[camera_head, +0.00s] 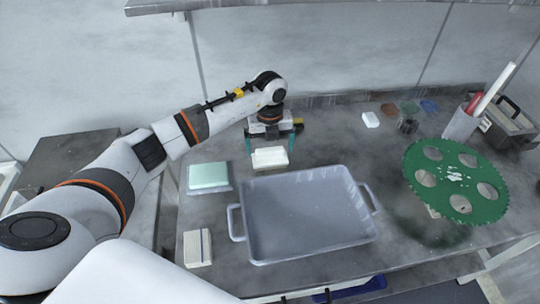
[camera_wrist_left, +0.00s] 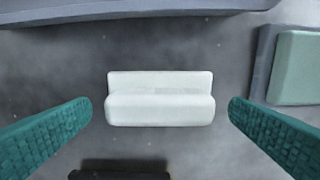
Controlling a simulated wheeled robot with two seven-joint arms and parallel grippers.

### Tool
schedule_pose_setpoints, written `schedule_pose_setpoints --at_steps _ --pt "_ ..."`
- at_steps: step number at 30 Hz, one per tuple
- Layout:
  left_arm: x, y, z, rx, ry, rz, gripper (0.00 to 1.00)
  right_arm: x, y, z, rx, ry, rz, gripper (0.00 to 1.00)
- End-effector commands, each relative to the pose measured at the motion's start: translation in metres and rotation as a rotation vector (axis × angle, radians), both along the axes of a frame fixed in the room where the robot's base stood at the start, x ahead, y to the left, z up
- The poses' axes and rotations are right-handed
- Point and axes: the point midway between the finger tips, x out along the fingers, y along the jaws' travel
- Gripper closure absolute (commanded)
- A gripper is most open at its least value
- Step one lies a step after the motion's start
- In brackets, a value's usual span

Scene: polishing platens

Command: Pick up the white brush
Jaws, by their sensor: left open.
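The white brush (camera_head: 270,158) lies on the grey bench just behind the large grey tray. In the left wrist view, the white brush (camera_wrist_left: 160,98) is a pale block with a raised step along one long side, lying crosswise in the centre. My left gripper (camera_head: 270,146) is above it with teal fingers apart. In the left wrist view, the fingers of my left gripper (camera_wrist_left: 160,106) are spread to either side of the brush, with a visible gap at each end. Nothing is held. My right gripper is not in view.
The grey tray (camera_head: 236,222) stands in front of the brush. A pale green block (camera_head: 208,175) on a grey dish is to the left, a cream block (camera_head: 197,247) nearer. A green holed disc (camera_head: 455,180) is at right. A small white block (camera_head: 370,119) lies behind.

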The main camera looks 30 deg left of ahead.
Motion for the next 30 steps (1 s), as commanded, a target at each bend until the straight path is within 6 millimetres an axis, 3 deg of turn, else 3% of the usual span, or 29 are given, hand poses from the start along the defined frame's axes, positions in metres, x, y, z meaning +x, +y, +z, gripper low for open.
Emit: schedule_pose_setpoints --at_steps 6,13,22,30 --pt "0.0 0.0 -0.022 0.0 0.001 0.0 0.0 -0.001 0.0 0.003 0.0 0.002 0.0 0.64" --pt "0.0 0.0 -0.023 0.001 -0.001 0.0 0.0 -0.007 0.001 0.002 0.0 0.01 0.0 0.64" --pt "0.0 0.0 -0.023 0.001 -0.001 0.0 0.48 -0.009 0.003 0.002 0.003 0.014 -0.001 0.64" --pt "0.001 0.0 -0.019 0.0 -0.002 0.001 0.48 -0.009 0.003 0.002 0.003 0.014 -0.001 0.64"
